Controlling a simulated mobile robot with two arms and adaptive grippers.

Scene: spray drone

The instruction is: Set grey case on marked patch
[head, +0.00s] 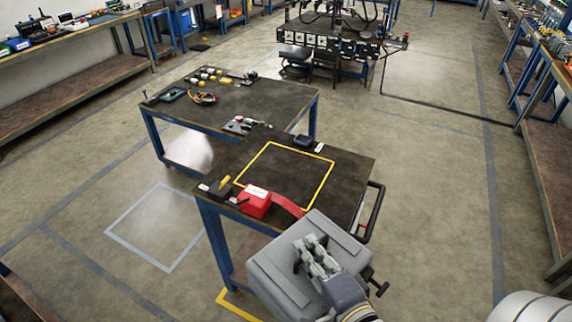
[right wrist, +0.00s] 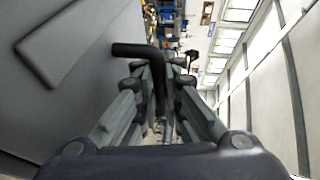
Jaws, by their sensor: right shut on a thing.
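The grey case (head: 275,282) is at the bottom centre of the head view, in front of the near edge of the dark-topped table. My right gripper (head: 318,258) is shut on its handle. In the right wrist view the case's grey side (right wrist: 70,75) fills the left, and a dark bent handle (right wrist: 140,50) runs between the fingers (right wrist: 160,100). A yellow-outlined square patch (head: 327,183) is marked on the tabletop, beyond the case. Its inside is bare in the part I see. My left gripper is not in view.
A red box (head: 256,201) and a red strap lie along the patch's near edge. A small dark device (head: 304,142) sits at its far edge. The table (head: 350,165) has a black side rail (head: 373,212). A second table (head: 268,100) with small parts stands behind. Floor at right is open.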

